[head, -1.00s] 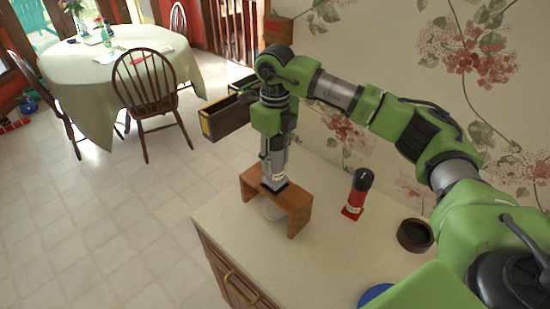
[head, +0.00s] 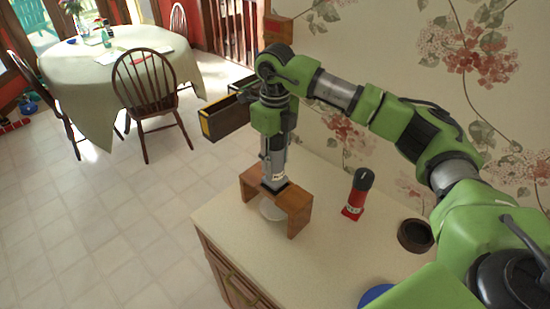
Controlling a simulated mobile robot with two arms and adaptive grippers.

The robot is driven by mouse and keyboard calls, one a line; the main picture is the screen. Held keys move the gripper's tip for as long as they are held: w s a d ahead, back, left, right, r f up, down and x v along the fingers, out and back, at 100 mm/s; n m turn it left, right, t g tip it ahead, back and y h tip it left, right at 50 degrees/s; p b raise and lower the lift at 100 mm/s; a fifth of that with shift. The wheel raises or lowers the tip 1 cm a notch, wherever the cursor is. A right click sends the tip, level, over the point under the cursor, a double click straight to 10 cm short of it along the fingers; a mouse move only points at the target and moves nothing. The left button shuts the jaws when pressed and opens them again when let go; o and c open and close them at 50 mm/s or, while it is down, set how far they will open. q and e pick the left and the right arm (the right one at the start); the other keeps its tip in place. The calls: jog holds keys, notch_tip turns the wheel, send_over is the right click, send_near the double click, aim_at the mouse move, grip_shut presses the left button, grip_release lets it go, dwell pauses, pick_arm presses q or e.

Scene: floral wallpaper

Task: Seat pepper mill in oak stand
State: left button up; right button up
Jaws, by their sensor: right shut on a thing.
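The oak stand (head: 299,213) is a small brown wooden bridge with a flat top, on the pale counter near its left edge. My right gripper (head: 275,186) points straight down at the top of the stand. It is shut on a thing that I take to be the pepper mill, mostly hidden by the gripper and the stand. I cannot tell how deep it sits in the stand. A white round dish (head: 271,210) lies under the stand, partly hidden. My left gripper is not in view.
A red container with a black top (head: 357,196) stands right of the stand. A dark round bowl (head: 415,236) and part of a blue thing (head: 375,294) are nearer me. The wallpapered wall rises behind the counter.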

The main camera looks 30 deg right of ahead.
jog(key=shift+f+b, duration=0.9)
jog(key=shift+f, duration=0.3)
jog(key=o, duration=1.2)
notch_tip(320, 180, up, 12)
jog(key=shift+r, duration=0.1)
